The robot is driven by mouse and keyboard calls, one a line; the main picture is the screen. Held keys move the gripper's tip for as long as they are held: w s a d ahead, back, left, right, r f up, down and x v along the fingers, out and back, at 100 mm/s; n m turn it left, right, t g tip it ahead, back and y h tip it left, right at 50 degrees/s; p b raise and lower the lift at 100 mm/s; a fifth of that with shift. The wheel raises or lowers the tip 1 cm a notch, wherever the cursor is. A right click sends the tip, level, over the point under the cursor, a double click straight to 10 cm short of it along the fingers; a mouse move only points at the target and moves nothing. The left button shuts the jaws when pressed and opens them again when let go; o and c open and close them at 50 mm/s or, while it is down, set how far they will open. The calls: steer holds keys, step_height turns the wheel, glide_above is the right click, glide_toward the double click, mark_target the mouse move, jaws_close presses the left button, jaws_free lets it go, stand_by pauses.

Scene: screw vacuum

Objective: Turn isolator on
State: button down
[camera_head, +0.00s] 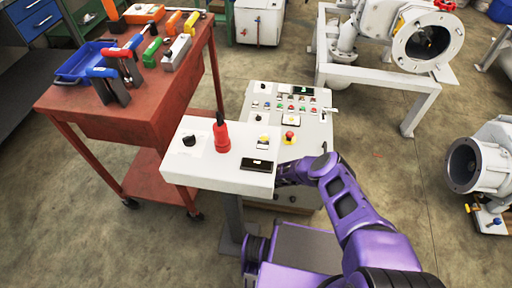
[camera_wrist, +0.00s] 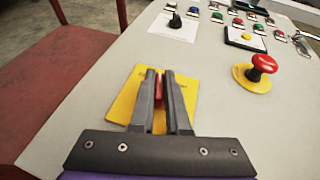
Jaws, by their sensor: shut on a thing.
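The isolator is a red switch handle (camera_wrist: 159,90) on a square yellow plate (camera_wrist: 125,100), set on the sloping grey panel (camera_wrist: 95,75) in the wrist view. My gripper (camera_wrist: 162,76) reaches down over it, with its two dark fingers on either side of the red handle, shut on it. The fingers hide most of the handle, so its turned angle cannot be read. In the head view my purple arm (camera_head: 345,195) reaches to the cabinet behind the near white box, and the box hides the gripper and isolator.
A red emergency button (camera_wrist: 262,66) on a yellow base stands right of the gripper. A black knob (camera_wrist: 175,20) and several coloured buttons lie farther up the panel. In the head view, the white box (camera_head: 225,178) with a red plug (camera_head: 221,135) and the red tool table (camera_head: 140,122) stand close by.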

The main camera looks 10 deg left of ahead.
steer(key=shift+s+d+f, duration=0.15)
steer(key=shift+s+f, duration=0.3)
steer(key=shift+f, duration=0.15)
steer(key=c, duration=0.7)
jaws_free()
steer(key=shift+o, duration=0.5)
steer(key=shift+w+r, duration=0.2)
steer(key=shift+r, duration=0.05)
